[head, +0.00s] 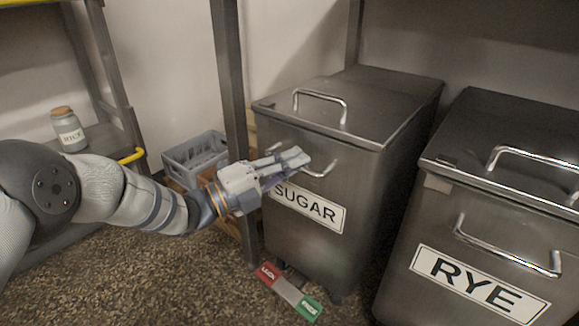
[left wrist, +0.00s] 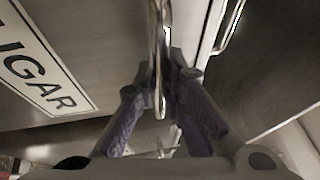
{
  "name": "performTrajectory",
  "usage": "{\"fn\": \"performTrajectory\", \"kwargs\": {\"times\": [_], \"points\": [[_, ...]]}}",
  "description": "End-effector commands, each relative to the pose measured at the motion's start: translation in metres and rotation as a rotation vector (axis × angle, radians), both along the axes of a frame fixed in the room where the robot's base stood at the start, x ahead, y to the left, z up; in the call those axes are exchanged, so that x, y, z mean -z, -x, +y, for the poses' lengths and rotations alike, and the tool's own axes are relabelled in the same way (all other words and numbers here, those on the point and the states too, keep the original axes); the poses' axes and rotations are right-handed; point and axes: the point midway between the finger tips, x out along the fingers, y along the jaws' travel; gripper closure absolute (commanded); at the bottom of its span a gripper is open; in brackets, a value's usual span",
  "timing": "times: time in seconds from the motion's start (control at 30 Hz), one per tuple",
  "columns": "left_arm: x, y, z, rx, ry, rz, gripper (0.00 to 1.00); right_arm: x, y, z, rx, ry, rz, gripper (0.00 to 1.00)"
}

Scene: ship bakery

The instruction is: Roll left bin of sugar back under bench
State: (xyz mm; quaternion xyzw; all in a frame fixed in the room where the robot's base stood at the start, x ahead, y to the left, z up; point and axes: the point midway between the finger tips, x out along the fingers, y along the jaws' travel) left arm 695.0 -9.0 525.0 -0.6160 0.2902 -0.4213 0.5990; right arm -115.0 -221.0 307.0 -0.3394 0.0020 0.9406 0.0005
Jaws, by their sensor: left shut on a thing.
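The grey metal sugar bin (head: 375,190) with a white SUGAR label (head: 308,208) stands in the middle of the head view, left of the rye bin. It has a bar handle on its lid (head: 320,100) and another on its front. My left gripper (head: 300,165) is at the front handle (head: 325,170), just above the label. In the left wrist view, its two fingers (left wrist: 160,75) are closed around the chrome handle bar (left wrist: 157,40). The gripper hides part of the handle and label in the head view. My right gripper is out of view.
The rye bin (head: 480,210) stands close on the right. A red-and-green LOCK pedal (head: 290,292) is at the sugar bin's foot. A metal post (head: 232,110), a grey crate (head: 195,158) and a rice jar (head: 68,128) are left. Speckled floor (head: 150,275) is clear in front.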

Motion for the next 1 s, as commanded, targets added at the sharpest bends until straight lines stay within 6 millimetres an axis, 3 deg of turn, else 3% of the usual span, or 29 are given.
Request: {"fn": "performTrajectory", "kwargs": {"times": [0.27, 0.3, 0.4, 0.77, 1.0], "points": [[-0.003, -0.003, 0.0, -0.009, 0.0, -0.005, 1.0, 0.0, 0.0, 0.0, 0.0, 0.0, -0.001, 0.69], [-0.003, -0.003, 0.0, -0.009, 0.0, -0.005, 0.85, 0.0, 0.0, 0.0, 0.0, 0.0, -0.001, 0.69], [-0.003, -0.003, -0.001, -0.008, 0.0, -0.005, 0.69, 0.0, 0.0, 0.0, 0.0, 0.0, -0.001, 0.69], [0.0, 0.001, 0.006, -0.005, -0.001, -0.001, 0.69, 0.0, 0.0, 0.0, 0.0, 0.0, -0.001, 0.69], [0.009, 0.028, 0.055, -0.008, 0.0, 0.001, 0.69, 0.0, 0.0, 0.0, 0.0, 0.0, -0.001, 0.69]]}}
